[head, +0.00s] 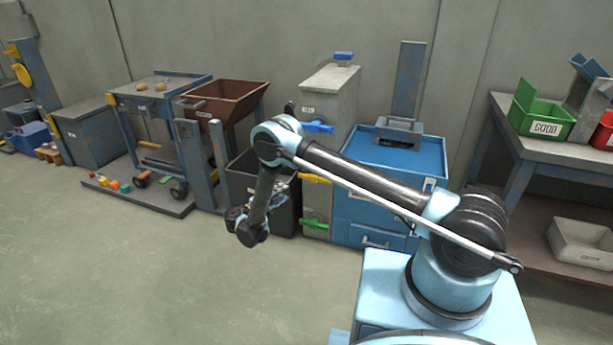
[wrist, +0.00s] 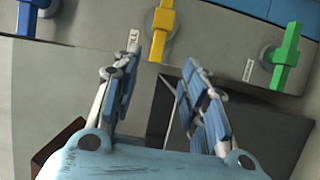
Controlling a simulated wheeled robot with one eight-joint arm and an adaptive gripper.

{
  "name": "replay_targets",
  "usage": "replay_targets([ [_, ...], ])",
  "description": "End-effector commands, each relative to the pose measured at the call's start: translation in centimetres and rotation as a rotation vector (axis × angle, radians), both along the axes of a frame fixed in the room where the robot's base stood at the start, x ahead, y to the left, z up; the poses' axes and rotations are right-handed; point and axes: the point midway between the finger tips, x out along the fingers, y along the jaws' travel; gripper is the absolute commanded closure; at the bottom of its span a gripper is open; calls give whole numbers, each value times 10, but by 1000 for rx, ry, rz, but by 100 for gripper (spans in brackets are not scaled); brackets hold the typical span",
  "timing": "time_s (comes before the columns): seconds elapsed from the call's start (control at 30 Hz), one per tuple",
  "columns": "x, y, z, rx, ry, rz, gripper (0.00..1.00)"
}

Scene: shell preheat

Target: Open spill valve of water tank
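The grey tank (head: 330,92) stands against the back wall, partly behind my arm. Its front carries a blue valve handle (head: 319,127), a yellow valve handle (head: 316,178) and a green valve handle (head: 315,224), from top to bottom. In the wrist view the blue handle (wrist: 30,12) is at the upper left, the yellow handle (wrist: 161,28) at top centre and the green handle (wrist: 287,58) at right.
A dark open bin (head: 262,190) stands left of the tank, and a blue cabinet (head: 370,212) stands at its right. A brown hopper (head: 228,96) and a wheeled cart (head: 165,90) are further left. A workbench (head: 560,155) is at right. The floor in front is clear.

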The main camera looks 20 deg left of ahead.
Motion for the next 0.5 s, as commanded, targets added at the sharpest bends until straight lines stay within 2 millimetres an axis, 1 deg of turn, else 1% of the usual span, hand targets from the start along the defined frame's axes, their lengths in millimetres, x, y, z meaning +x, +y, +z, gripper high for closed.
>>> replay_targets([
  [0.13,4,0,-1,0,-1,5,60],
  [0.23,13,-3,-1,0,-1,8,60],
  [0.5,50,-19,-1,-1,-2,16,60],
])
